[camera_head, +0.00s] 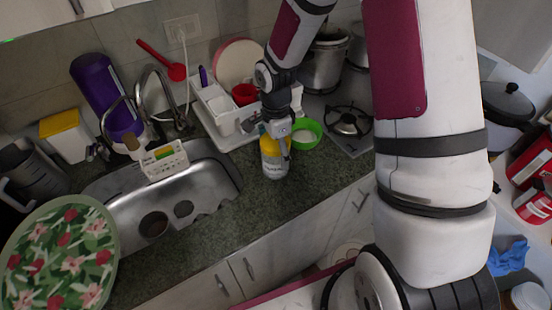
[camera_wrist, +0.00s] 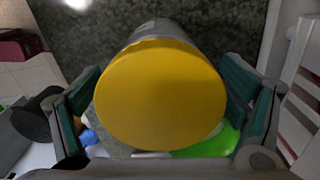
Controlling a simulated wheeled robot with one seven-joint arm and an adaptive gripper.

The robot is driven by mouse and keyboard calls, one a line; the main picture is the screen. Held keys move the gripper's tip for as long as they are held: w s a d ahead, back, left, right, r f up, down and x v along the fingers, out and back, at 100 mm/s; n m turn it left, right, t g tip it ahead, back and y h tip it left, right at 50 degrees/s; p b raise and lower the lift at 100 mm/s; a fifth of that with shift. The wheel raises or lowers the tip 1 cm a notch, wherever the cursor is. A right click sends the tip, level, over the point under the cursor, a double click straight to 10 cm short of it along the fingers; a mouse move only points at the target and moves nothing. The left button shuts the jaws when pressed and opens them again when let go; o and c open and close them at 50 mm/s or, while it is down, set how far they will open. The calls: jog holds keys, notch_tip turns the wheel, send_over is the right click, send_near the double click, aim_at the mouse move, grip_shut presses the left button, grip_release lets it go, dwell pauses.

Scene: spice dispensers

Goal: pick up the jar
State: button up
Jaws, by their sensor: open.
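The jar (camera_head: 274,160) stands upright on the dark countertop between the sink and the green bowl. It has a yellow top and a pale label. In the wrist view its round yellow lid (camera_wrist: 160,95) fills the middle, close to the camera. My gripper (camera_head: 277,128) is above and around the jar's top in the head view. In the wrist view its two fingers (camera_wrist: 163,105) are spread, one on each side of the lid. The gripper is open, with small gaps seeming to show beside the lid.
A green bowl (camera_head: 307,133) stands close to the jar's right. A white dish rack (camera_head: 225,118) with a red cup (camera_head: 244,94) is behind it. The steel sink (camera_head: 205,180) is at the left, and a stove burner (camera_head: 348,121) at the right. Counter in front of the jar is clear.

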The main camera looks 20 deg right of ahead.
jog(key=shift+f, duration=0.15)
jog(key=c, duration=1.8)
